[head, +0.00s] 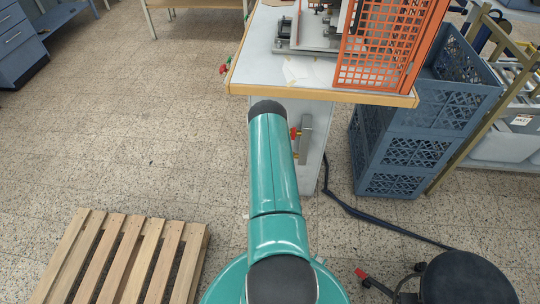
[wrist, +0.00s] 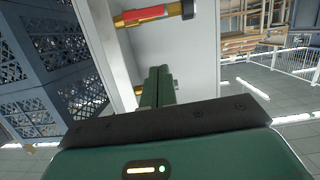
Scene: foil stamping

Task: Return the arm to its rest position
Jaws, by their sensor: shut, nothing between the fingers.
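My arm (head: 272,170) reaches forward from the bottom middle of the head view, toward the front of the machine table. My gripper does not show in the head view, hidden behind or beyond the arm. In the wrist view, my gripper (wrist: 158,88) has its two dark green fingers together, with nothing held between them. The fingers point toward a pale cabinet side (wrist: 180,50). I cannot tell how far apart they are from that surface.
The machine table (head: 300,84) with an orange guard (head: 385,45) stands ahead. A red-handled valve (head: 295,134) is close right of my arm. Blue crates (head: 405,150) stand right, a stool (head: 465,278) lower right, a wooden pallet (head: 125,260) lower left.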

